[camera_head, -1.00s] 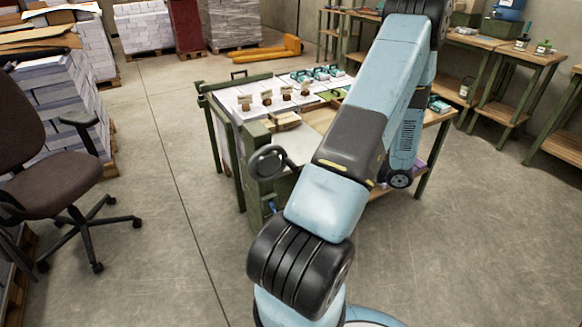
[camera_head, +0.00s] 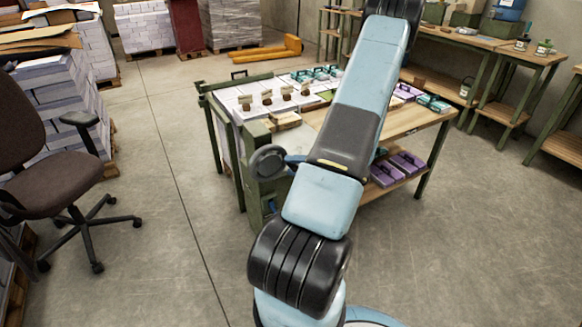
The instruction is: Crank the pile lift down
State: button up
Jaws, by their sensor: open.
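The pile lift (camera_head: 262,195) is a green-framed stand at the near left corner of the work table. A dark round crank wheel (camera_head: 265,160) is on its near side. A small bluish piece (camera_head: 294,159) shows just right of the wheel, against the edge of my arm; I cannot tell whether it belongs to the crank or to me. My upper arm rises through the middle of the view, and my forearm and gripper are hidden behind it. The crank's right side is partly covered, so any contact there cannot be seen.
Paper stacks with small wooden pieces (camera_head: 267,98) lie on the table. Purple boxes (camera_head: 398,168) sit on its lower shelf. An office chair (camera_head: 45,165) stands left, before stacked paper (camera_head: 65,95). Benches (camera_head: 525,60) line the right wall. The floor between chair and table is clear.

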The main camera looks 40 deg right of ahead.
jog(key=shift+w+a, duration=0.2)
jog(key=shift+w, duration=0.15)
grip_shut()
dwell(0.3)
jog(key=shift+a, duration=0.1)
